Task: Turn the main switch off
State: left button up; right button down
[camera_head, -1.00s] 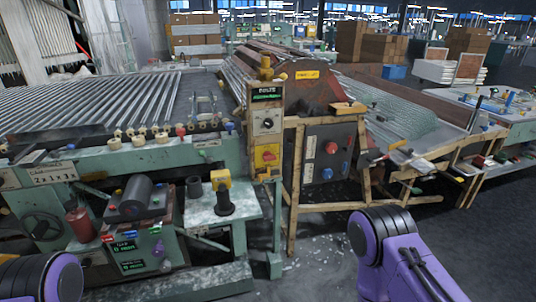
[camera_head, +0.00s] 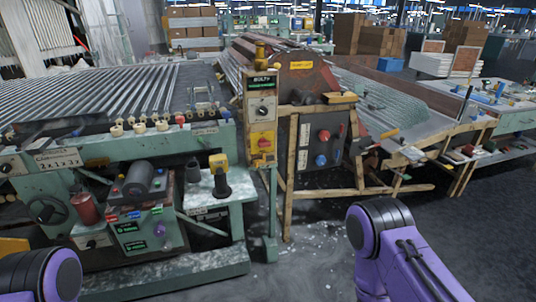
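No part is plainly labelled main switch at this size. A yellow switch box with a red knob (camera_head: 264,142) sits on an upright post in the middle of the view. Above it on the post is a pale panel with a dark round dial (camera_head: 263,111), under a dark sign with green lettering. To the right, a grey panel (camera_head: 311,158) carries a red knob (camera_head: 324,135) and a blue knob (camera_head: 320,160). Only purple and black links of my two arms show, at the lower left and lower right. Both grippers are out of view, and nothing of mine touches the switches.
A green machine (camera_head: 140,148) with rollers and a small control box (camera_head: 138,228) stands at left. A yellow-topped black device (camera_head: 220,176) stands on its side shelf (camera_head: 218,208). Wooden framing (camera_head: 290,180) surrounds the grey panel. Dark floor (camera_head: 300,270) is open in front.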

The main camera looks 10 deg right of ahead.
aim_at(262, 142)
jog(key=k, duration=1.05)
jog(key=z, duration=0.85)
jog(key=i, duration=1.65)
jog(key=u, duration=0.4)
